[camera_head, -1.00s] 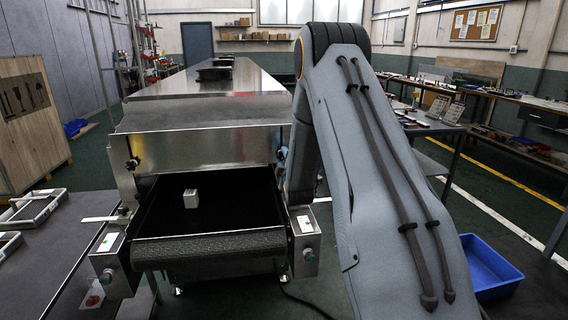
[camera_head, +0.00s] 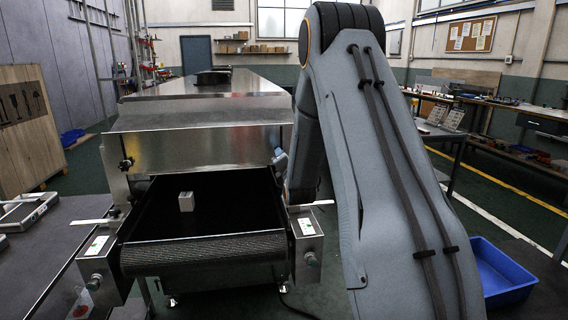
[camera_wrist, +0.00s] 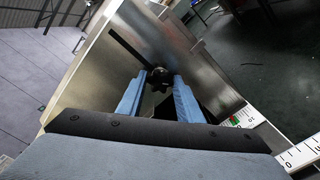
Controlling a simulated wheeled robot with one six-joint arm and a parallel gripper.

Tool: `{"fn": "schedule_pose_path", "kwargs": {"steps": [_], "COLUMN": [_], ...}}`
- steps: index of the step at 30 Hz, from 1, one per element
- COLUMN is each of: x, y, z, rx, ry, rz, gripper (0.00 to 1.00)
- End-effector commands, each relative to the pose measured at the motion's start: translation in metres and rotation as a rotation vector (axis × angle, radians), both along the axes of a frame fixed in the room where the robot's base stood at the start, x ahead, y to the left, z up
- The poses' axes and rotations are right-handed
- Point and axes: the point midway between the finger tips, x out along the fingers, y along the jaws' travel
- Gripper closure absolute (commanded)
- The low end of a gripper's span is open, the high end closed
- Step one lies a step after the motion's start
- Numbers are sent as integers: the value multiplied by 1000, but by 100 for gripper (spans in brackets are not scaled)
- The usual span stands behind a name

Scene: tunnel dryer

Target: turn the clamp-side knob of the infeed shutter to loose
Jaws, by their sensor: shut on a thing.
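The infeed shutter (camera_head: 200,146) is a bare metal hood across the mouth of the dryer. A small dark knob (camera_head: 126,164) sits on its left side. On the right side, in the wrist view, another dark knob (camera_wrist: 161,73) stands on the shutter's metal side. My gripper (camera_wrist: 159,82) has its two blue fingers shut on this knob, one on each side. In the head view only a bit of my gripper (camera_head: 280,158) shows by the shutter's right edge; my arm hides the rest. The knob's turn angle cannot be read.
A white scale strip (camera_wrist: 300,155) lies near my gripper. A blue bin (camera_head: 500,272) stands at right.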

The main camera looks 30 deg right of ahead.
Motion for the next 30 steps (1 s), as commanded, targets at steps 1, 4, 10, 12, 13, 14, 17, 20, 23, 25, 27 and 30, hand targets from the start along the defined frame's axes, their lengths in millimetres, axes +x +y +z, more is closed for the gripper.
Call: {"fn": "schedule_pose_path", "kwargs": {"steps": [1,4,10,12,13,14,17,20,23,25,27,30], "x": [0,-1,-1,-1,-1,-1,-1,-1,-1,-1,-1,-1], "y": [-1,-1,-1,-1,-1,-1,-1,-1,-1,-1,-1,-1], "z": [-3,-3,-2,-2,-2,-2,-2,-2,-2,-2,-2,-2], "rx": [-26,-77,-144,-158,-161,-165,-172,-175,-174,-173,-173,-174], "ry": [10,25,45,49,50,51,53,55,55,55,55,55], "rz": [-2,-1,-2,-2,-2,-2,-2,-1,-1,-1,-1,-1], "gripper": [90,90,90,90,90,90,90,90,90,90,90,52]}}
